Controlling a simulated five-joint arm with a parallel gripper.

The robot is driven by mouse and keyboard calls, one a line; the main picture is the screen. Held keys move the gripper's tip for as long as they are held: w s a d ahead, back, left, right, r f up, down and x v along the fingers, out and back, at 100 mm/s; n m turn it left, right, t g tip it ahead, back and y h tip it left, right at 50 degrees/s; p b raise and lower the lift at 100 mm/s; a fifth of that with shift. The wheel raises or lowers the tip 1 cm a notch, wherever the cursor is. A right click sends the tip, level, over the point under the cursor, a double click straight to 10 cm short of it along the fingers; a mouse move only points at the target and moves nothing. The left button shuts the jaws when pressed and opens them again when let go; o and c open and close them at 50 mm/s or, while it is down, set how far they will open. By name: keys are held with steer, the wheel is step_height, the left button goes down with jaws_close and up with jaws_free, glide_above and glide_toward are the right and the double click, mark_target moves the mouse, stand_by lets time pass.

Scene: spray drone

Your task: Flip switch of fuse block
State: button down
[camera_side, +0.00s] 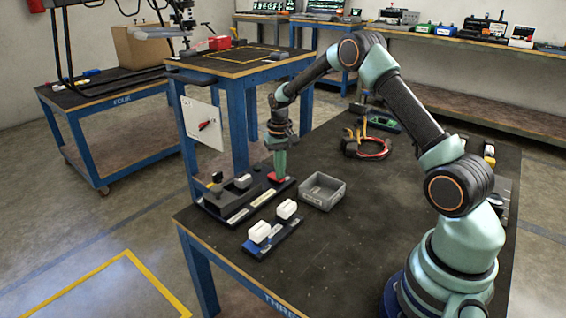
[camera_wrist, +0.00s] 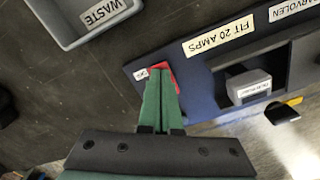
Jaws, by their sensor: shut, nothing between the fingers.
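The fuse block (camera_side: 222,208) is a long dark block with white labels near the table's left edge. In the wrist view the fuse block (camera_wrist: 204,72) shows a label reading "FIT 20 AMPS". A red switch (camera_side: 279,179) is at its right end in the side view. In the wrist view the red switch (camera_wrist: 161,66) is partly hidden by my fingers. My gripper (camera_side: 279,172) points down with its green fingertips at the red switch. In the wrist view my gripper (camera_wrist: 160,76) is shut and empty. I cannot tell if it touches the switch.
A grey fuse (camera_wrist: 248,87) sits in the block's recess. A grey bin (camera_side: 323,191) marked "WASTE" stands right of the block. A holder (camera_side: 270,242) with white fuses lies in front. Pliers (camera_side: 366,148) lie behind. The table's middle is clear.

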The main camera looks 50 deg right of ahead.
steer(key=shift+r, duration=3.45)
steer(key=s+a+r+n+t, duration=0.1)
steer(key=s+a+r, duration=0.35)
steer(key=r, duration=0.25)
steer(key=s+a+r+n+t, duration=0.2)
steer(key=s+a+r, duration=0.1)
steer(key=a+r, duration=0.25)
steer(key=s+a+r+n+t, duration=0.1)
steer(key=s+a, duration=0.2)
steer(key=s, duration=0.3)
steer(key=s+a+r+n+t, duration=0.1)
steer(key=s+a+n, duration=0.1)
steer(key=s, duration=0.4)
steer(key=shift+s+a+r+t, duration=0.25)
steer(key=shift+s+a+t, duration=0.05)
steer(key=shift+a, duration=0.2)
